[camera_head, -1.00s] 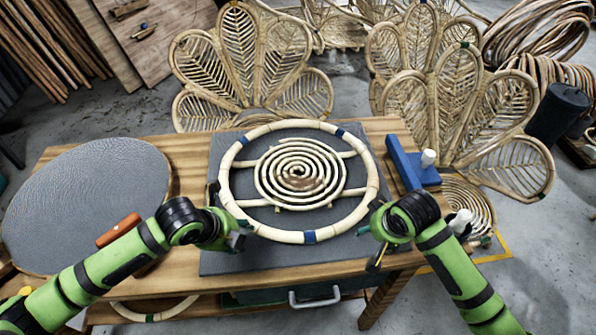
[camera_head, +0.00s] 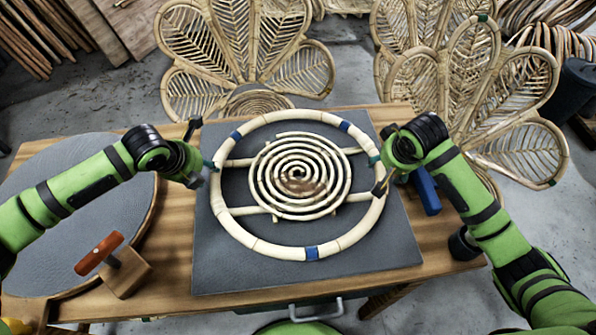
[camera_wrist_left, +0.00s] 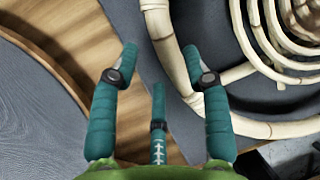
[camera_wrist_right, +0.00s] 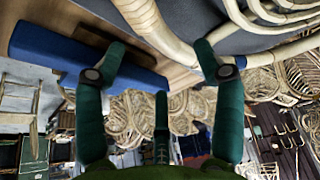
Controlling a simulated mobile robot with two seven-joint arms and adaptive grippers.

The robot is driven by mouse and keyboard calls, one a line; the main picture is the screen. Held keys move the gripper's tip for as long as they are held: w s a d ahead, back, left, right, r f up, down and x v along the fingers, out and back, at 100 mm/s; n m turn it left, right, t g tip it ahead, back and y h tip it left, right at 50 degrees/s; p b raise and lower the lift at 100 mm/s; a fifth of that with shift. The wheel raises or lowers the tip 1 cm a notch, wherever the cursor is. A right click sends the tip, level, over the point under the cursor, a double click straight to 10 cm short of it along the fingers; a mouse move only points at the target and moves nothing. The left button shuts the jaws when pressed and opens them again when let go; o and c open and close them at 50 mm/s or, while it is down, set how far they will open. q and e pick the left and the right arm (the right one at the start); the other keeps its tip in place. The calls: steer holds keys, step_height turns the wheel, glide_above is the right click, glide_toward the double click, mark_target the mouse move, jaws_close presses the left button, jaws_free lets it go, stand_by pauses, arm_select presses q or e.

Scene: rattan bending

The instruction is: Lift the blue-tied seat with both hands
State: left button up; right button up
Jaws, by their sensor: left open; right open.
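The seat is a round rattan hoop (camera_head: 258,245) with a spiral centre (camera_head: 299,176), lying flat on a dark grey mat (camera_head: 215,265). Blue ties show on its front (camera_head: 312,253), upper left and upper right. My left gripper (camera_head: 206,172) is open beside the hoop's left rim. In the left wrist view, the rim (camera_wrist_left: 160,35) passes by its right finger. My right gripper (camera_head: 380,178) is open at the hoop's right rim. Contact with the rim cannot be told in either view.
A blue block tool (camera_head: 425,192) lies right of the mat, close to my right gripper. A round grey board (camera_head: 60,240) and a wooden block with an orange handle (camera_head: 122,272) are at left. Petal-shaped rattan backs (camera_head: 245,45) stand behind the table.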

mark_target(213, 175)
arm_select(q)
steer(key=x, duration=0.7)
steer(key=shift+w+f, duration=0.15)
arm_select(e)
steer(key=x, duration=0.7)
steer(key=shift+w+f, duration=0.1)
steer(key=shift+f, duration=0.05)
arm_select(q)
jaws_close()
arm_select(e)
steer(key=c, duration=1.1)
jaws_close()
